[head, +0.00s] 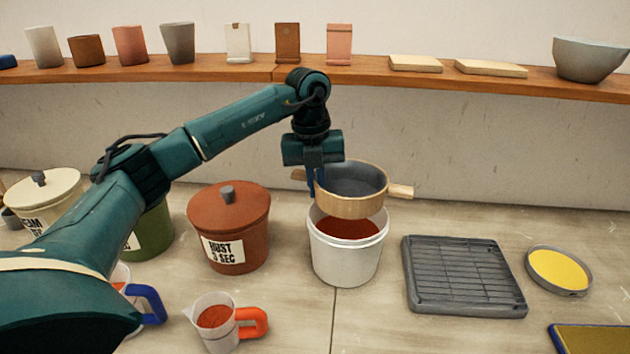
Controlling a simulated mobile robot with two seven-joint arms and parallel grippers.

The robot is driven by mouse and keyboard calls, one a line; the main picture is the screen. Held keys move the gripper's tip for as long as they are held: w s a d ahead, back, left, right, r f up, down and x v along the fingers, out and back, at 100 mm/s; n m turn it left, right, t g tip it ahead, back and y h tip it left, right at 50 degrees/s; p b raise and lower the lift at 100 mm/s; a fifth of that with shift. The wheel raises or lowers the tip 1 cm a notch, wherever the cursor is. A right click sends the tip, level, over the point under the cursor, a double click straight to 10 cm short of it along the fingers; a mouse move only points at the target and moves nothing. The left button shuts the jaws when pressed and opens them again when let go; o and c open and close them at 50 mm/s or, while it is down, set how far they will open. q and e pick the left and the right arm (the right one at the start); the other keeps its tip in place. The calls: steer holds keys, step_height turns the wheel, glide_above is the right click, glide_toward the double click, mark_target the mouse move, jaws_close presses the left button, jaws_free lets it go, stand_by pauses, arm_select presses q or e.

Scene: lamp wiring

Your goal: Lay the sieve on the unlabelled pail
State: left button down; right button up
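The sieve (352,206) has a round pale wooden rim, a grey mesh inside and wooden handles left and right. My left gripper (316,188) points down at its left side, by the left handle, and appears shut on it. The fingertips are partly hidden by the rim. The white unlabelled pail (345,262) stands below, with red-brown material inside. The sieve looks level and overlaps the back of the pail's opening; the red contents show in front of it. I cannot tell whether it touches the pail's rim. My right gripper is out of view.
A lidded rust pail (228,225) stands left of the white pail, with a jug with an orange handle (225,322) in front. A grey rack (462,275) and a yellow-filled dish (559,270) lie right. A wooden shelf (200,71) with pots runs behind.

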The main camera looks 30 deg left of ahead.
mark_target(316, 207)
arm_select(q)
steer(key=shift+r, duration=0.1)
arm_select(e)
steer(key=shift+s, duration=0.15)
arm_select(q)
steer(key=shift+f, duration=0.45)
steer(key=shift+f+b, duration=0.45)
steer(key=shift+f, duration=0.2)
steer(key=shift+f+b, duration=0.85)
steer(key=shift+f, duration=0.9)
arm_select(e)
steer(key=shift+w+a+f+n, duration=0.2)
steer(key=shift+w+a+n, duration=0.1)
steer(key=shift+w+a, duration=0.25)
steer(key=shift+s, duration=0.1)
